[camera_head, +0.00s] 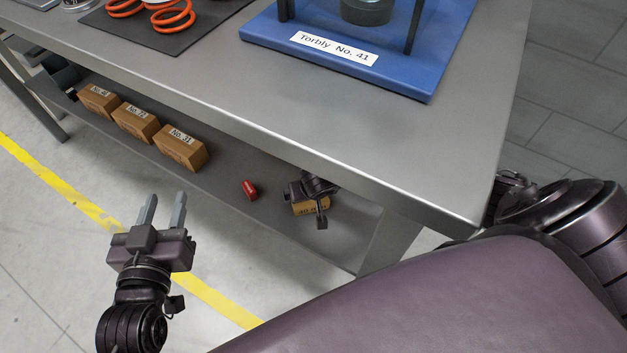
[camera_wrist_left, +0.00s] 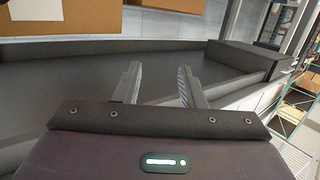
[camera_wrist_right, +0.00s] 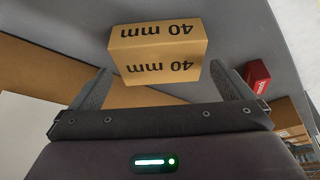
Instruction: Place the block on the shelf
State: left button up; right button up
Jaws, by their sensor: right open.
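The block is a small tan box marked "40 mm" (camera_wrist_right: 160,52). In the head view it (camera_head: 309,208) is at the right part of the grey lower shelf (camera_head: 265,222), below the table top and partly covered by my right gripper (camera_head: 314,192). In the right wrist view the block lies just ahead of and between the spread fingers of that gripper (camera_wrist_right: 160,70), with gaps at its sides. It appears to rest on the shelf, though contact is not clear. My left gripper (camera_head: 166,204) is open and empty in front of the shelf; its spread fingers (camera_wrist_left: 158,72) show in the left wrist view.
A red piece (camera_head: 249,189) lies left of the block on the shelf. Several labelled cardboard boxes (camera_head: 181,147) stand farther left. The table top (camera_head: 350,135) overhangs the shelf and carries a blue fixture base (camera_head: 400,78) and a dark mat with orange springs (camera_head: 172,14).

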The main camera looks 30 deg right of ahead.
jog(key=p+v, duration=0.1)
jog(key=v, duration=0.2)
jog(key=shift+p, duration=0.3)
pick_arm(q)
jog(key=s+a+f+g+y+p, duration=0.1)
jog(key=s+a+f+g+y, duration=0.1)
jog(key=s+f+g, duration=0.3)
jog(key=s+a+f+g+y+p, duration=0.2)
jog(key=s+f+g, duration=0.4)
jog(key=f, duration=0.4)
jog(key=shift+s+a+f+y, duration=0.2)
jog(key=shift+s+a+y, duration=0.3)
jog(key=shift+a, duration=0.4)
pick_arm(e)
jog(key=shift+v, duration=2.85)
pick_arm(q)
jog(key=shift+s, duration=0.1)
